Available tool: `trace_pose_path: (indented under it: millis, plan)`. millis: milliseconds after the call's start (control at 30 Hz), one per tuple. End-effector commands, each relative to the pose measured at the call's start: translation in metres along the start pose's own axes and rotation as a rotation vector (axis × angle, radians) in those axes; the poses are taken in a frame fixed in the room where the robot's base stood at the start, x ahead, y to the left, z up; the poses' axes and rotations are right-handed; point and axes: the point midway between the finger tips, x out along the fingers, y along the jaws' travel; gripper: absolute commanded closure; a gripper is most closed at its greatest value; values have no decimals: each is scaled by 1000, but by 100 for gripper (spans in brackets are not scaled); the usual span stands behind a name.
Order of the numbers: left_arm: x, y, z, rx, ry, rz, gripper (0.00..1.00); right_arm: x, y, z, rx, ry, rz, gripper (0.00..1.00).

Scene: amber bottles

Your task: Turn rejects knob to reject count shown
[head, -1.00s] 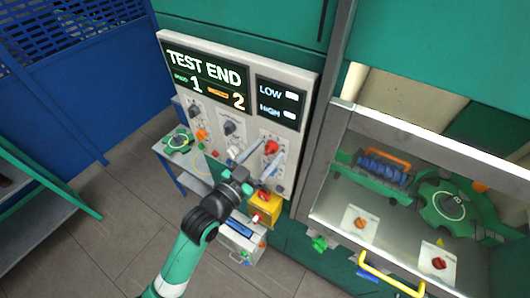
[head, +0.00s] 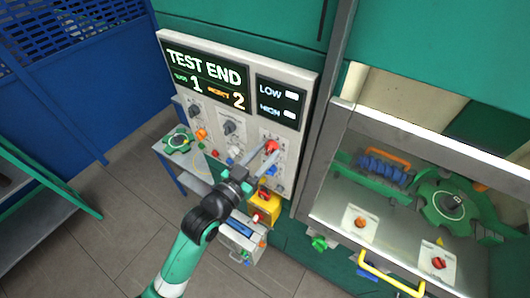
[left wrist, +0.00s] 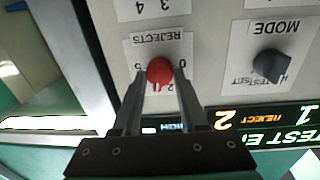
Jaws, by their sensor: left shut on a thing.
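The red rejects knob (head: 271,146) sits on the right of the grey control panel (head: 300,150). My left gripper (head: 268,151) is shut on it. In the left wrist view the red knob (left wrist: 159,71) is between my two fingertips, under the upside-down REJECTS label (left wrist: 161,37). Some scale digits show around it; others are hidden by my fingers, and the pointer direction is hard to tell. The display (head: 205,78) reads TEST END, with a 1 and REJECT 2. My right gripper is not in view.
A dark MODE knob (left wrist: 271,66) is beside the rejects knob in the left wrist view. A yellow box with a red button (head: 264,205) is below the panel. The metal-framed cabinet (head: 400,130) stands at the right.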

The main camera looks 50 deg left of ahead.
Motion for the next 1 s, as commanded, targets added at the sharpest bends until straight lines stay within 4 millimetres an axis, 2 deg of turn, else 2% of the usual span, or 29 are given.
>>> trace_pose_path:
  millis: [600,1000]
  plan:
    - [0,0,1,-453,33,-3,100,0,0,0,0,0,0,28]
    - [0,0,1,-592,42,-4,100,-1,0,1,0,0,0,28]
